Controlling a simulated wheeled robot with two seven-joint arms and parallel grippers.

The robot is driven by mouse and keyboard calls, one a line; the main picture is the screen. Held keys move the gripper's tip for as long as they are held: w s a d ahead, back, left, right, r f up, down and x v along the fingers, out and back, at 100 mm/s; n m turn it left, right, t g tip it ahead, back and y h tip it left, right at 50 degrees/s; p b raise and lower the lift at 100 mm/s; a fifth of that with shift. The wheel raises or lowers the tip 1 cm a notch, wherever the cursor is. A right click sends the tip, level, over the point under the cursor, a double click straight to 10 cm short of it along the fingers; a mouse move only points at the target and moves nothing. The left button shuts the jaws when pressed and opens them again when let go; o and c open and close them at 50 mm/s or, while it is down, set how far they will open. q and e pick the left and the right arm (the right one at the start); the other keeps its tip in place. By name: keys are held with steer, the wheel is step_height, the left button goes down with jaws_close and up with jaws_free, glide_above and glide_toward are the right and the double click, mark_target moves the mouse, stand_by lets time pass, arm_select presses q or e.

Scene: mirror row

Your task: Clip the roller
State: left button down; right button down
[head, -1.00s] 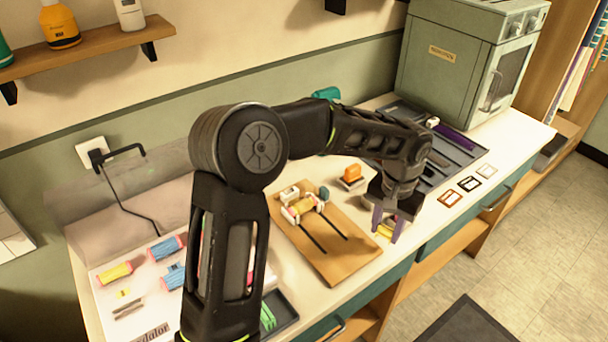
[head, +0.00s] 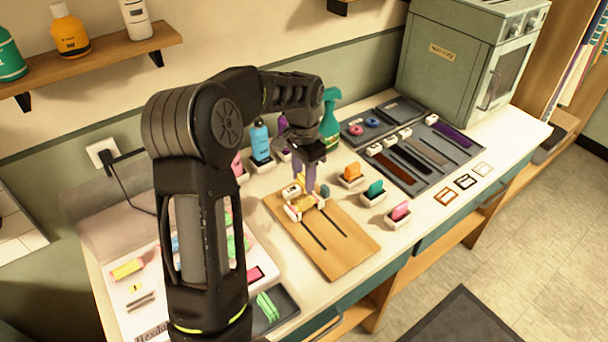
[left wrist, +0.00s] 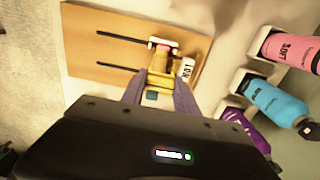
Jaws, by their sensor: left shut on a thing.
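A yellow roller (head: 299,206) with pale ends sits in a small white holder on the wooden board (head: 345,255). It also shows in the left wrist view (left wrist: 161,56). My left gripper (head: 309,192) points down over the roller's right end, its purple fingers shut on a small yellow clip (left wrist: 158,77). The clip is at the roller, but I cannot tell whether it grips it. The fingers hide part of both. My right gripper is not in view.
Orange (head: 352,172), teal (head: 375,188) and pink (head: 400,210) clips stand in white holders to the right. Bottles, including a blue one (head: 261,141) and a green spray bottle (head: 329,122), stand behind my gripper.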

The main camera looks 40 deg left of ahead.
mark_target(304, 201)
arm_select(q)
steer(key=shift+f, duration=0.1)
step_height(304, 201, down, 4)
steer(key=b, duration=0.3)
steer(key=shift+f+b, duration=0.75)
steer(key=shift+f, duration=0.35)
steer(key=shift+f, duration=0.2)
stand_by(0.4)
steer(key=c, duration=0.9)
jaws_free()
steer(key=shift+o, duration=0.4)
steer(key=o, duration=0.3)
